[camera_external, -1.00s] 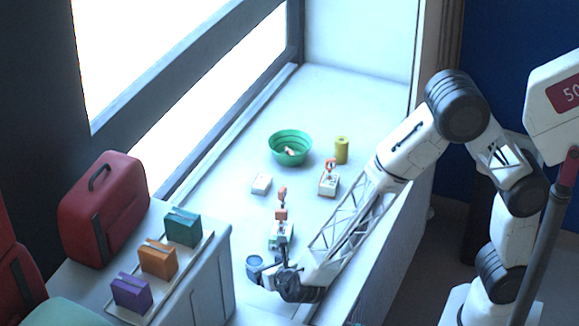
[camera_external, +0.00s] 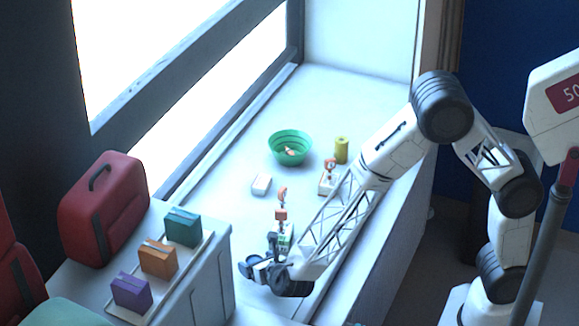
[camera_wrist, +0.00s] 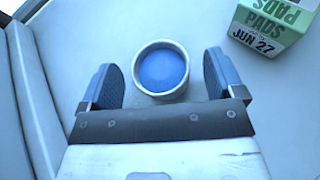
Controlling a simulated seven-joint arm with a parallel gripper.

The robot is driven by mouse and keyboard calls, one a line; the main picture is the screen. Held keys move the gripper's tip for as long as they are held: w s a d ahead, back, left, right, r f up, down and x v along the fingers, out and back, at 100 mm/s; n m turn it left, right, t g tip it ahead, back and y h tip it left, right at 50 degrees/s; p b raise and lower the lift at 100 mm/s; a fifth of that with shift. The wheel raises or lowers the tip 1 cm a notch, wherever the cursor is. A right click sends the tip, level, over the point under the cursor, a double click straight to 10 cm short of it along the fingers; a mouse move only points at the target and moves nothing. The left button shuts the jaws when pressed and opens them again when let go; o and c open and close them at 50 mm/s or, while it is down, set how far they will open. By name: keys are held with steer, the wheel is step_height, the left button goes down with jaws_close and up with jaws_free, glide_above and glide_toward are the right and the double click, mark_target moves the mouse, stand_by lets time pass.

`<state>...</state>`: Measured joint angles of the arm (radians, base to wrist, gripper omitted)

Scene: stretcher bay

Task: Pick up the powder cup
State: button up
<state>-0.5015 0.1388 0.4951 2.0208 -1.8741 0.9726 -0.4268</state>
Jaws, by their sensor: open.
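The powder cup (camera_wrist: 161,70), a pale round cup with blue contents, stands upright on the white surface in the wrist view. My gripper (camera_wrist: 160,80) is open, with one dark blue finger on each side of the cup. A gap shows between each finger and the cup's wall; I cannot tell how far down the fingers reach. In the external view my gripper (camera_external: 257,268) is low at the near end of the counter and largely hides the cup.
A green and white pads box (camera_wrist: 268,25) stands right of the cup. A cabinet with coloured boxes (camera_external: 158,258) and a red case (camera_external: 103,208) stands left.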

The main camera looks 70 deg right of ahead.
steer(key=shift+w+d+f, duration=0.25)
steer(key=shift+w+d, duration=0.05)
steer(key=shift+w, duration=0.25)
steer(key=c, duration=1)
steer(key=shift+r, duration=0.1)
step_height(320, 180, up, 10)
stand_by(0.4)
stand_by(0.5)
